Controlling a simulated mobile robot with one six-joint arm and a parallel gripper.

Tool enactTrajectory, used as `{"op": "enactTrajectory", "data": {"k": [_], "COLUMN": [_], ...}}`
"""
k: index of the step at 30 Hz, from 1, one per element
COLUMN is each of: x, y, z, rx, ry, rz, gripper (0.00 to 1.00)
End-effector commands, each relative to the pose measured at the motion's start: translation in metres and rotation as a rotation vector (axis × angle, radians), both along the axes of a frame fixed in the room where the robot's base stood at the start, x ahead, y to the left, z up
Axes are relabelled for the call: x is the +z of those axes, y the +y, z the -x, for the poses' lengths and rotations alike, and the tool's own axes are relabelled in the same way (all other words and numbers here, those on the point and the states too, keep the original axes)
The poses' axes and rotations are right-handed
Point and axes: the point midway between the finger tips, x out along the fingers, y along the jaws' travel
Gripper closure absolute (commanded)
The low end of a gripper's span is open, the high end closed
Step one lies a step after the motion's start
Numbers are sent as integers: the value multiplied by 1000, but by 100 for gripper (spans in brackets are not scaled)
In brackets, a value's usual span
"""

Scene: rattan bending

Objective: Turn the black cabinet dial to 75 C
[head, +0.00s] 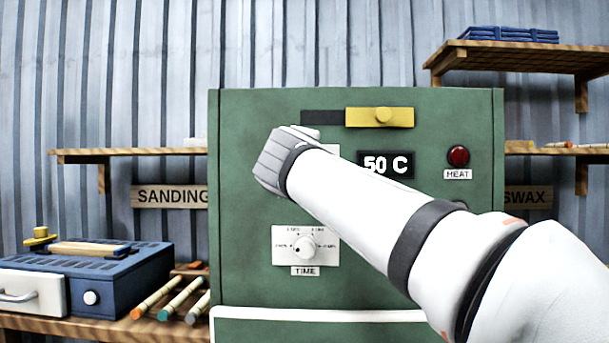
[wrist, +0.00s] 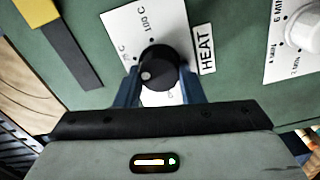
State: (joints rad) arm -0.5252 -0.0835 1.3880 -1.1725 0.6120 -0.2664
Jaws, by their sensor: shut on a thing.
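The black dial (wrist: 166,66) sits on a white scale plate (wrist: 126,28) on the green cabinet (head: 354,281). My gripper (wrist: 160,78) has its two blue fingers on either side of the dial, shut on it. A pale dot shows on the dial's lower left face. The mark "100 C" is readable on the plate above the dial; another mark at left is partly legible. In the head view my gripper (head: 272,163) is in front of the cabinet's upper left and hides the dial. The cabinet display (head: 386,165) reads 50 C.
A red lamp (head: 458,156) is at the cabinet's right. A white TIME knob (head: 304,247) is below my gripper. A yellow slider (head: 380,116) is above the display. A blue sander-like box (head: 90,280) and several coloured sticks (head: 171,300) lie on the left bench.

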Motion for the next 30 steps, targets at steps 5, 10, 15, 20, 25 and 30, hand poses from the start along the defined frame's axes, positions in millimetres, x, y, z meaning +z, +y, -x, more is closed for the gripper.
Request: {"op": "enactTrajectory", "data": {"k": [5, 10, 15, 20, 25, 30], "x": [-2, -1, -1, -1, -1, 0], "y": [0, 0, 0, 0, 0, 0], "z": [0, 0, 0, -1, 0, 0], "rx": [-1, -1, -2, -2, -2, -2], "ry": [0, 0, 1, 1, 0, 0], "rz": [-41, -54, -54, -54, -53, -53], "gripper": [88, 88, 88, 64, 50, 43]}}
